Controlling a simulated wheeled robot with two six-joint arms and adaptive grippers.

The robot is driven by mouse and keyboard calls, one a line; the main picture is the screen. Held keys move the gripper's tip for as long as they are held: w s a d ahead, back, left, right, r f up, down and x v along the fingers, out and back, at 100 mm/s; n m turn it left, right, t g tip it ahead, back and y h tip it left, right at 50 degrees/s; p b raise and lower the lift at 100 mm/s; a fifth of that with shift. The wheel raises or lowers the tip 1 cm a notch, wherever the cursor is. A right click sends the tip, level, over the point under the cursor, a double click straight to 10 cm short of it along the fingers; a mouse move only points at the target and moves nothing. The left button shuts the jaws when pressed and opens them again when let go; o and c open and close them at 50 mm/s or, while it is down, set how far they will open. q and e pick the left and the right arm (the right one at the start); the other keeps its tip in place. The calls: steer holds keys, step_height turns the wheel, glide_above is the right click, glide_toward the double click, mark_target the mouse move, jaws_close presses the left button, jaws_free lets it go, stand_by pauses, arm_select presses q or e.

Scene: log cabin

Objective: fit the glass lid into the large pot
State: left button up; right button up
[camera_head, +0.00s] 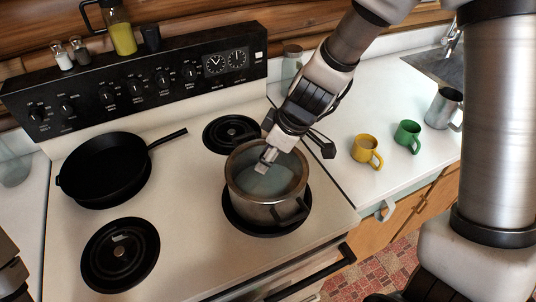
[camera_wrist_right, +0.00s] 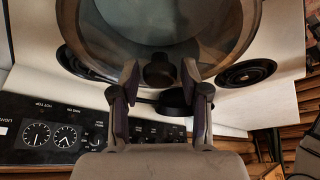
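The large steel pot (camera_head: 245,204) stands on the front right burner, a dark handle at its front right. The clear glass lid (camera_head: 275,182) shows as a bluish round at the pot's mouth; whether it is seated or just above the rim I cannot tell. My right gripper (camera_head: 263,163) reaches down over the pot's middle.
A black skillet (camera_head: 104,171) sits on the back left burner. The front left burner (camera_head: 120,256) and back right burner (camera_head: 231,132) are bare. A yellow mug (camera_head: 365,150), a green mug (camera_head: 407,134) and a metal pitcher (camera_head: 442,108) stand on the right counter.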

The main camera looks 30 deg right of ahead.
mark_target(280, 169)
steer(key=shift+r, duration=0.15)
steer(key=v, duration=0.7)
stand_by(0.4)
steer(key=shift+s+r, duration=0.1)
stand_by(0.3)
